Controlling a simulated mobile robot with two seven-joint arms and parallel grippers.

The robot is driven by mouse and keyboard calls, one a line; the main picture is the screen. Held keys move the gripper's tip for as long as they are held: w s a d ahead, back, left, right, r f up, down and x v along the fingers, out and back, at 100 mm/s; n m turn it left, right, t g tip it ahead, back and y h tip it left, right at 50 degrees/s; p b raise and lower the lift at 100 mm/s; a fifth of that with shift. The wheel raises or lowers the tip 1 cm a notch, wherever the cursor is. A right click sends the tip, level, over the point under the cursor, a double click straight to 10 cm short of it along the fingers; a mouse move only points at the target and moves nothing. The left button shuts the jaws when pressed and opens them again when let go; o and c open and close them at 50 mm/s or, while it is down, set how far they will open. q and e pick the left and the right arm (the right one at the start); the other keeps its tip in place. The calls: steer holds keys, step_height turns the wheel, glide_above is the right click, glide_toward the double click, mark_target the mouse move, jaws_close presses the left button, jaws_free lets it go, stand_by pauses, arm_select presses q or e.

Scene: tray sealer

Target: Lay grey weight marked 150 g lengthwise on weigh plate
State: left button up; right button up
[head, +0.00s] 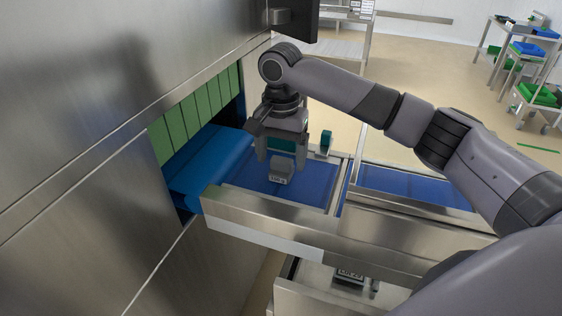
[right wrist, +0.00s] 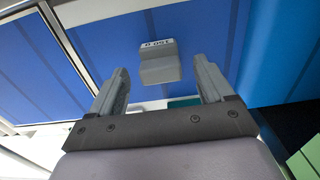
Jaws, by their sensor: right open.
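The grey weight (head: 281,170) sits on the blue weigh plate (head: 318,187), which lies between steel side rails. In the right wrist view the weight (right wrist: 159,62) shows its 150 g marking on a pale face, upside down. My right gripper (head: 285,155) is just above and behind the weight, pointing down. In the right wrist view my right gripper's fingers (right wrist: 162,95) are spread wide, with the weight beyond the tips and apart from them. My left gripper is in neither view.
A blue belt (head: 213,160) runs from under green strip curtains (head: 196,112) in a steel housing to the left. A steel rail (head: 345,232) borders the plate in front. Another blue belt (head: 410,188) continues right. A drawer below holds a dark labelled block (head: 349,275).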

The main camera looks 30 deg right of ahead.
mark_target(281, 161)
step_height(281, 161, up, 10)
stand_by(0.3)
stand_by(0.5)
